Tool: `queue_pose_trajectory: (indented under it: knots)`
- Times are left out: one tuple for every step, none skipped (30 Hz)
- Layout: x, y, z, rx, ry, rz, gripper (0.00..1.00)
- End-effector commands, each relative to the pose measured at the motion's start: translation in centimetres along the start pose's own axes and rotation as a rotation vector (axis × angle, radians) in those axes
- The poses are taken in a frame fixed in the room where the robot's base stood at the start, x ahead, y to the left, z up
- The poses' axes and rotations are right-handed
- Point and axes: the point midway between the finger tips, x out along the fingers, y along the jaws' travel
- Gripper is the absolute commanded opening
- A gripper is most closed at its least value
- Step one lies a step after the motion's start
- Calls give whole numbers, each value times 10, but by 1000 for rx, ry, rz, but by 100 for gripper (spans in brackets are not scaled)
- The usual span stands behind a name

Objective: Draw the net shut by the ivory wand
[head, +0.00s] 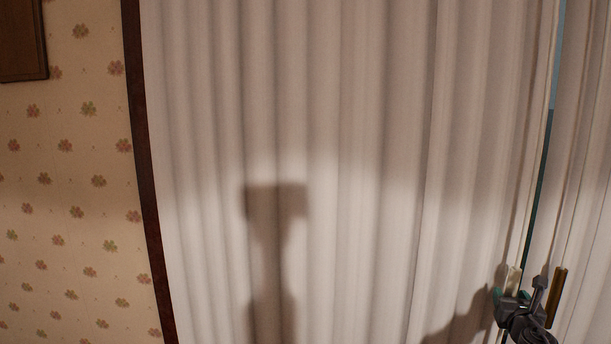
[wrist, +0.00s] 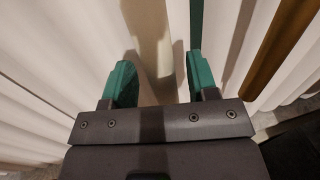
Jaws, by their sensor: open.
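The pale net hangs in folds as two panels, a wide left one (head: 330,120) and a right one (head: 590,190), with a narrow teal gap (head: 541,185) between them. The ivory wand (head: 515,279) hangs at the left panel's inner edge; in the wrist view it is the pale upright strip (wrist: 152,45). My gripper (head: 522,298) is at the wand's lower part, low on the right. In the wrist view my gripper's teal fingers (wrist: 163,78) are apart, with the ivory strip between them. I cannot tell whether either finger touches it.
A brown wand (head: 557,297) hangs just right of my gripper by the right panel; it also shows in the wrist view (wrist: 285,60). A dark upright frame (head: 143,170) borders flowered wallpaper (head: 75,180) at left. A brown-framed item (head: 22,40) is at top left.

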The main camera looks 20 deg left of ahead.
Motion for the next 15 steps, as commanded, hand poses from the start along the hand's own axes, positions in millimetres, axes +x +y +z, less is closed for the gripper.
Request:
queue_pose_trajectory:
  knots:
    - [-7,0,0,0,0,0,54]
    - [-10,0,0,0,0,0,54]
    - [-14,0,0,0,0,0,54]
    - [-18,0,0,0,0,0,54]
    - [-21,0,0,0,0,0,54]
    - [-25,0,0,0,0,0,54]
    - [-28,0,0,0,0,0,54]
    - [-31,0,0,0,0,0,54]
    - [-35,0,0,0,0,0,54]
    - [-38,0,0,0,0,-1,54]
    - [-41,0,0,0,0,-1,54]
    - [-44,0,0,0,0,-1,54]
    - [-45,0,0,0,0,-1,54]
    - [-46,0,0,0,0,-1,54]
    - [-46,0,0,0,0,-1,54]
